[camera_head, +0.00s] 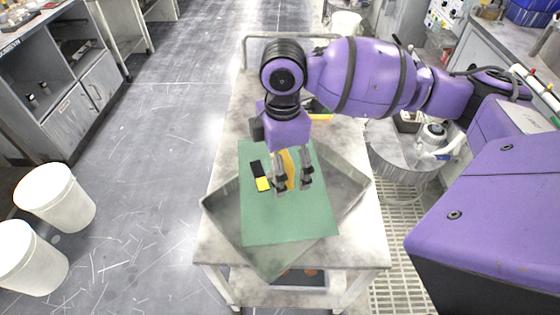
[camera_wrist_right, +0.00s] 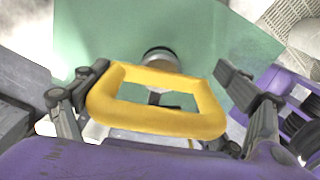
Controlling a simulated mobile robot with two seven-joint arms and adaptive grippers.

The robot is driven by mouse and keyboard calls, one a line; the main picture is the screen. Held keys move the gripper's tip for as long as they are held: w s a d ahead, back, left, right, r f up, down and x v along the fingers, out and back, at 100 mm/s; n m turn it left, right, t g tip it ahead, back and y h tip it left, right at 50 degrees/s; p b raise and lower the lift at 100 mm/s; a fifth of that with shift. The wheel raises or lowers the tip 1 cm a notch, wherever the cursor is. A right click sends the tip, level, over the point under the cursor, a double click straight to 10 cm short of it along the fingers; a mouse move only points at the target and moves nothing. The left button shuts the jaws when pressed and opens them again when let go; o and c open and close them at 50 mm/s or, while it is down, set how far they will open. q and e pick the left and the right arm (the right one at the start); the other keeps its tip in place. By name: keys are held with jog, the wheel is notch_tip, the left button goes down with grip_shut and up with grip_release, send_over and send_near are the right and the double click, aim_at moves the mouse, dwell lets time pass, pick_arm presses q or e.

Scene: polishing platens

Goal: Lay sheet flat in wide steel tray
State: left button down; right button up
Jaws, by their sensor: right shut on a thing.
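The green sheet (camera_head: 290,225) is over the grey steel tray (camera_head: 352,186), which sits turned at an angle on the cart. The sheet's far part reaches past the tray's rim, and tray corners show at left, right and front. I cannot tell how high the sheet is above the tray floor. My right gripper (camera_head: 293,184) points down over the sheet, shut on a yellow handle (camera_wrist_right: 158,118). In the right wrist view a round dark-and-grey part (camera_wrist_right: 160,57) shows between the handle and the green sheet (camera_wrist_right: 105,40). My left gripper is not in view.
The tray stands on a pale cart top (camera_head: 225,235). White bins (camera_head: 56,198) stand on the floor at left.

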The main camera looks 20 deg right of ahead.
jog(key=n, duration=0.3)
jog(key=f+n, duration=0.1)
jog(key=n, duration=0.1)
jog(key=shift+w+d, duration=0.25)
jog(key=shift+w, duration=0.05)
jog(key=n, duration=0.2)
jog(key=f+n, duration=0.1)
jog(key=n, duration=0.1)
jog(key=d+n, duration=0.1)
jog(key=n, duration=0.1)
jog(key=shift+w+f+n+b, duration=0.3)
jog(key=shift+f+b, duration=0.05)
jog(key=shift+f, duration=0.05)
jog(key=n, duration=0.2)
jog(key=f+n, duration=0.1)
jog(key=n, duration=0.3)
jog(key=shift+w+d+f, duration=0.2)
jog(key=shift+d+f, duration=0.1)
jog(key=shift+d, duration=0.1)
jog(key=n, duration=0.3)
jog(key=shift+w+d+f+n+b, duration=0.15)
jog(key=shift+d+f+n+b, duration=0.15)
jog(key=shift+f+n, duration=0.1)
jog(key=shift+n, duration=0.6)
jog(key=shift+w, duration=0.1)
